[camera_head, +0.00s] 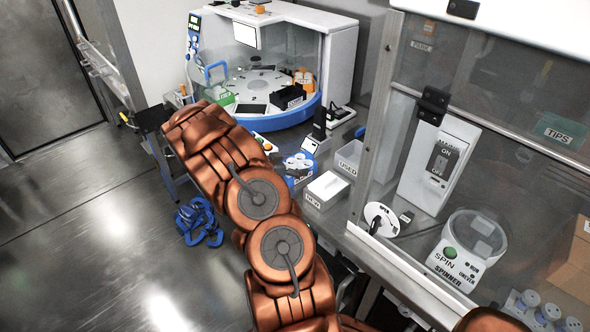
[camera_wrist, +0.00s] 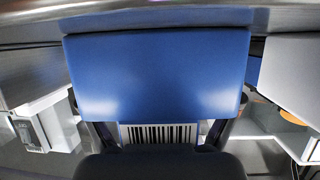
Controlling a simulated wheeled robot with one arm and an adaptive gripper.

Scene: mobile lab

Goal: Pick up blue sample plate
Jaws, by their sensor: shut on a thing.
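The blue sample plate (camera_wrist: 160,75) fills the middle of the wrist view, with a smooth blue top and a white barcode label (camera_wrist: 160,134) on its near edge. My gripper (camera_wrist: 158,138) is shut on the plate; parts of its dark fingers show on both sides of the label. In the head view my copper arm reaches up and to the left and hides the gripper. I cannot make out the held plate there.
A round lab machine (camera_head: 262,75) with a blue rim stands at the back. A white box (camera_head: 326,190) and a bin marked USED (camera_head: 348,158) sit on the bench. A glass-fronted cabinet with a spinner (camera_head: 462,257) is at right.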

